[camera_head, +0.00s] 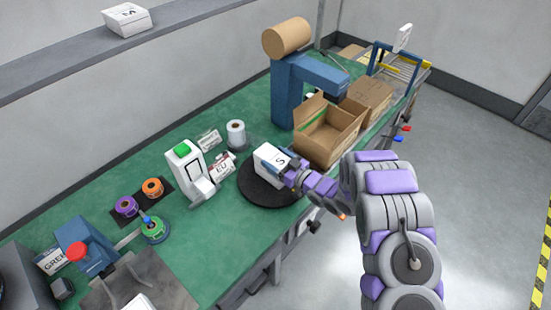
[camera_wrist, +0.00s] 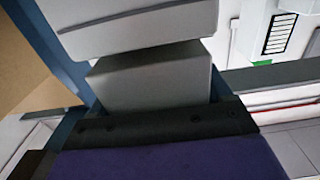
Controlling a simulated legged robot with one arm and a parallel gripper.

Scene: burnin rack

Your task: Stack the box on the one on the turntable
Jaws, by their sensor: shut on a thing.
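A white box marked "S" (camera_head: 268,155) is at the round black turntable (camera_head: 262,196), over its upper part. My gripper (camera_head: 291,172) reaches in from the right and is shut on this box at its right side. The gripper and box hide part of the turntable. I cannot tell whether the held box rests on the disc, or on another box beneath it. In the wrist view, pale grey blocks (camera_wrist: 150,80) fill the middle, close to the camera; I cannot tell which are fingers and which are box.
An open cardboard box (camera_head: 328,135) and a blue post machine (camera_head: 290,95) stand just beyond the turntable. A white-and-green device (camera_head: 186,168) and a white roll (camera_head: 236,134) are to the left. Another white box (camera_head: 127,20) sits on the grey ledge.

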